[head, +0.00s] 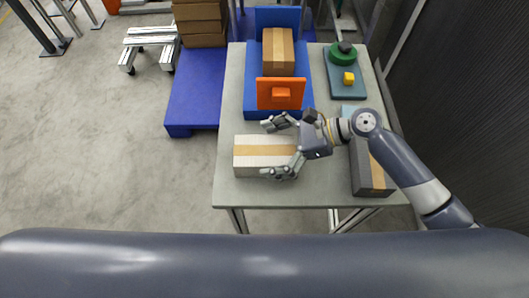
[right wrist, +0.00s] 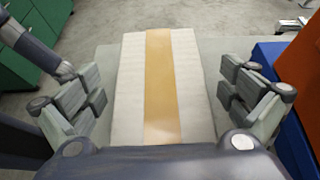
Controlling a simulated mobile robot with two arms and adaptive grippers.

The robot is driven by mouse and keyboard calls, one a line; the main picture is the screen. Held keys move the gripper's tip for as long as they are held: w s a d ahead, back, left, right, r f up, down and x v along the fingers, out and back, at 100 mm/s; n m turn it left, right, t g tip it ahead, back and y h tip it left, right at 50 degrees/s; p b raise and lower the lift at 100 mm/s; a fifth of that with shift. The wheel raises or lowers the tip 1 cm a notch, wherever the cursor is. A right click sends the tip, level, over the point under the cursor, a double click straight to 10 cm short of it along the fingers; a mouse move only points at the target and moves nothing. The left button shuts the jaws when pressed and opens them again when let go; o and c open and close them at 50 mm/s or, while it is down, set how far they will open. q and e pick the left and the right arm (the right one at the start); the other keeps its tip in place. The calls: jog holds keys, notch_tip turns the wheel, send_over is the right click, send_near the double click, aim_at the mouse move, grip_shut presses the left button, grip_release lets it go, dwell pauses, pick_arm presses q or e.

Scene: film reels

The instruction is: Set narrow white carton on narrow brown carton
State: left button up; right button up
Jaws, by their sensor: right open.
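The narrow white carton (head: 250,142) lies on the grey table near its front left, with a tan tape stripe along its top. In the right wrist view the white carton (right wrist: 130,85) runs lengthwise between the fingers. My right gripper (head: 268,149) is open, with one finger beyond each long side of the carton; gaps show in the right wrist view (right wrist: 163,92). The narrow brown carton (head: 278,50) sits in a blue holder behind an upright orange plate. My left gripper is not in view.
The blue holder (head: 304,102) and orange plate (head: 266,94) stand just behind the white carton. A dark grey carton (head: 366,177) lies at the table's right. A tray (head: 345,93) holds green and yellow pieces. Brown boxes (head: 200,25) are stacked on a blue platform (head: 195,95) at left.

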jog(key=shift+a+f, duration=0.3)
jog(key=shift+a, duration=0.2)
jog(key=c, duration=1.5)
